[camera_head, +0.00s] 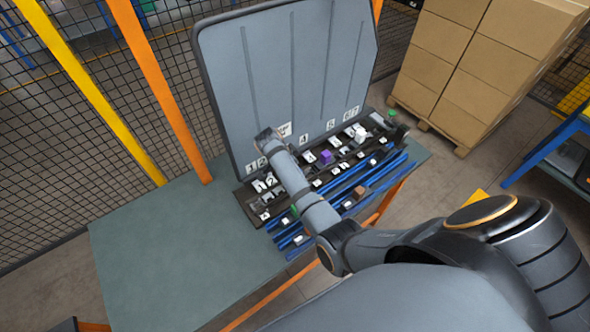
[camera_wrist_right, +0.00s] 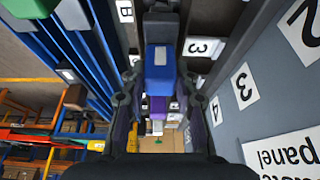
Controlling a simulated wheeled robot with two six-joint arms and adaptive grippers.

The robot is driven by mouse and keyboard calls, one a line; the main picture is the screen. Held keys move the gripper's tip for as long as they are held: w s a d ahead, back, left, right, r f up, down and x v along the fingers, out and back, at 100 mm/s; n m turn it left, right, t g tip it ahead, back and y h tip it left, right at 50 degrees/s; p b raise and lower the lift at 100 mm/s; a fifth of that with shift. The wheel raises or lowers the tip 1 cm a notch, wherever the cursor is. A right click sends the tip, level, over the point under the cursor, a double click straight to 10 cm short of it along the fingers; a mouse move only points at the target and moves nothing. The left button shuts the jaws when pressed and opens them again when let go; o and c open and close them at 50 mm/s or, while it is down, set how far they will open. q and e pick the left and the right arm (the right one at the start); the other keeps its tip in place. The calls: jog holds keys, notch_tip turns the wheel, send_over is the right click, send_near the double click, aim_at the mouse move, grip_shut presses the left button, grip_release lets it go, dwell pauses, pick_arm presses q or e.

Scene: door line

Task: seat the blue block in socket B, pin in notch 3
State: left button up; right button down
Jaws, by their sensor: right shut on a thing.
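In the right wrist view the blue block (camera_wrist_right: 159,72) is between the fingers of my right gripper (camera_wrist_right: 160,88), which is shut on it. A grey piece (camera_wrist_right: 160,28) lies in line with the block's far end; I cannot tell whether the two touch. A label B (camera_wrist_right: 125,10) is to the left of it and a label 3 (camera_wrist_right: 203,47) to its right. The socket and the pin cannot be made out clearly. In the head view my right forearm hides the gripper and the blue block. My left gripper is not in view.
The upright grey panel (camera_head: 232,75) stands behind the dark fixture strip, close beside my right gripper. Blue rails (camera_head: 376,178) run in front. The table's left part (camera_head: 155,245) is clear.

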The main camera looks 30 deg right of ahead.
jog(key=shift+f, duration=0.6)
jog(key=c, duration=0.9)
grip_release()
jog(key=shift+c, duration=0.2)
jog(key=shift+r, duration=0.1)
jog(key=v, duration=0.7)
jog(key=shift+r, duration=0.2)
jog(key=shift+a, duration=0.1)
